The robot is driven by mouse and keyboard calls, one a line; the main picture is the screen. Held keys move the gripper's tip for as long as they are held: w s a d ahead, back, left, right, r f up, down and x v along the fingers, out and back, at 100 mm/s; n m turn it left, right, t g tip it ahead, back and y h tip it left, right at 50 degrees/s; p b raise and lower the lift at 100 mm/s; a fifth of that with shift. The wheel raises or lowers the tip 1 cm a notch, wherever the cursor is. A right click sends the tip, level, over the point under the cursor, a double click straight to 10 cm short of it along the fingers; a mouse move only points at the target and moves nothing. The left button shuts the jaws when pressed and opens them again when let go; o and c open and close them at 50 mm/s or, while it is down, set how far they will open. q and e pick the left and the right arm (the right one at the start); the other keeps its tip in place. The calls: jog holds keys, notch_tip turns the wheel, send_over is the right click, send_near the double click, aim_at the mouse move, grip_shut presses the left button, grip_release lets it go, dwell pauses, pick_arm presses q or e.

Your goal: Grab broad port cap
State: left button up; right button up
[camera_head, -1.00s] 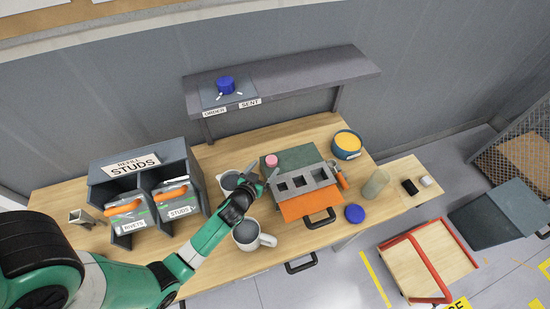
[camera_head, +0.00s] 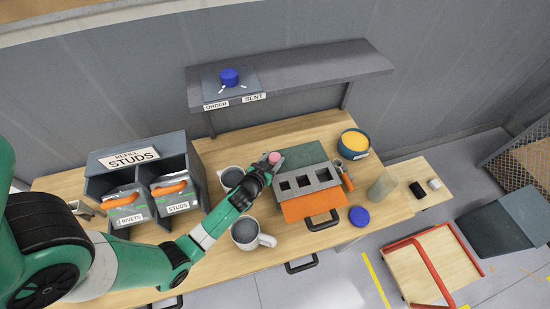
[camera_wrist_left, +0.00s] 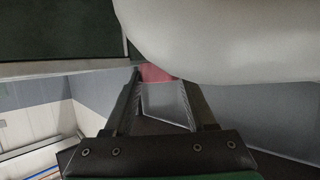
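A small pink cap (camera_head: 275,157) is at the back left of the grey block with square openings (camera_head: 308,180), near the left edge of a green plate (camera_head: 303,153). My left gripper (camera_head: 270,164) is at the pink cap, with its fingers apart on either side. The left wrist view shows the pink cap (camera_wrist_left: 157,74) at the fingertips, partly hidden by a large pale rounded shape; contact with the fingers is unclear. A blue round cap (camera_head: 358,216) lies apart on the table's right front. No label shows which is the broad port cap. My right gripper is not in view.
Two grey mugs (camera_head: 245,232) (camera_head: 230,176) stand close to my left arm. A bin rack (camera_head: 137,178) is on the left. A blue bowl with yellow contents (camera_head: 353,144) and a clear cylinder (camera_head: 382,187) are right. A shelf (camera_head: 310,77) overhangs the back.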

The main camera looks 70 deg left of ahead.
aim_at(274, 161)
pick_arm(q)
jog(key=c, duration=0.6)
jog(key=shift+r, duration=0.5)
jog(key=r, duration=0.1)
jog(key=r+p, duration=0.1)
jog(key=r, duration=0.1)
jog(key=shift+d+r+p, duration=0.1)
jog(key=shift+d+p, duration=0.2)
jog(key=shift+d, duration=0.05)
jog(key=d+r+p, duration=0.2)
jog(key=d+r, duration=0.1)
jog(key=d, duration=0.1)
jog(key=d+r+p, duration=0.1)
jog(key=d+r, duration=0.2)
jog(key=d, duration=0.2)
jog(key=d+r+p, duration=0.2)
jog(key=d+r, duration=0.1)
jog(key=d, duration=0.1)
jog(key=shift+w+d+p, duration=0.1)
jog(key=shift+d+p, duration=0.1)
jog(key=shift+p, duration=0.15)
